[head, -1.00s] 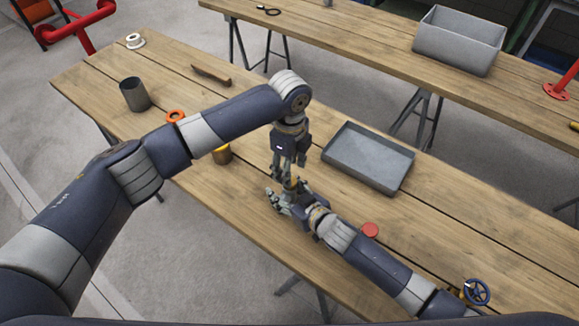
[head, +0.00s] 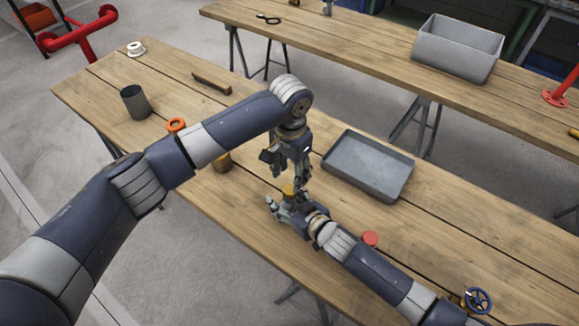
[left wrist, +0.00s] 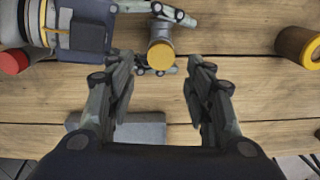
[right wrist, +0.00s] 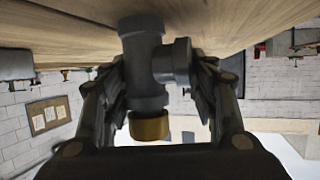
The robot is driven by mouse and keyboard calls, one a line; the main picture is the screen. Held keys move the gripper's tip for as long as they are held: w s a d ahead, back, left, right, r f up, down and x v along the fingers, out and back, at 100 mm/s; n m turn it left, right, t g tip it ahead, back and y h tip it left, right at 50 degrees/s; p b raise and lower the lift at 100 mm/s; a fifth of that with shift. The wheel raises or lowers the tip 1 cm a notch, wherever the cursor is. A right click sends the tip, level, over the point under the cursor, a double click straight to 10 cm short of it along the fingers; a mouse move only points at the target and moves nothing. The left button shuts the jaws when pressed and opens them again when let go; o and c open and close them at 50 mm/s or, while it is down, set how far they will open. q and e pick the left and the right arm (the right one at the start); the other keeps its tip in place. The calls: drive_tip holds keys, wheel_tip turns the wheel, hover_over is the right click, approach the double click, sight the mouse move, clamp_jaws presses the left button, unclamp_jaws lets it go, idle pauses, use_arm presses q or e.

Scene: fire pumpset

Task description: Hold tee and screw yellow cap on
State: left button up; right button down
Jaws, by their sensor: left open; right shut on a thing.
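The dark grey tee (right wrist: 146,65) is in my right gripper (head: 281,205), whose fingers close around it low over the table. The tee also shows end-on in the left wrist view (left wrist: 160,32). The yellow cap (head: 290,190) sits at the tee's upper end; it also shows in the left wrist view (left wrist: 160,51) and, upside down, in the right wrist view (right wrist: 149,126). I cannot tell how tightly it is threaded. My left gripper (left wrist: 157,68) is open, pointing down just above the cap (head: 290,179), its fingers apart and clear of it.
A grey tray (head: 392,193) lies right of the grippers. A red disc (head: 370,238) lies beside my right forearm. A brass-coloured cup (head: 222,163), an orange ring (head: 176,125) and a dark can (head: 135,103) stand left. A blue handwheel (head: 478,299) is at lower right.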

sight(290, 188)
use_arm(q)
drive_tip(key=n, duration=0.6)
drive_tip(key=shift+r+n, duration=0.2)
drive_tip(key=shift+n, duration=0.2)
drive_tip(key=n, duration=0.6)
drive_tip(key=shift+r+n, duration=0.25)
drive_tip(key=shift+n, duration=0.05)
drive_tip(key=n, duration=0.6)
drive_tip(key=shift+r+n, duration=0.2)
drive_tip(key=shift+n, duration=0.2)
drive_tip(key=n, duration=0.3)
drive_tip(key=shift+a+r, duration=0.1)
drive_tip(key=n, duration=0.4)
drive_tip(key=shift+r+n, duration=0.15)
drive_tip(key=shift+n, duration=0.25)
drive_tip(key=shift+f, duration=4.05)
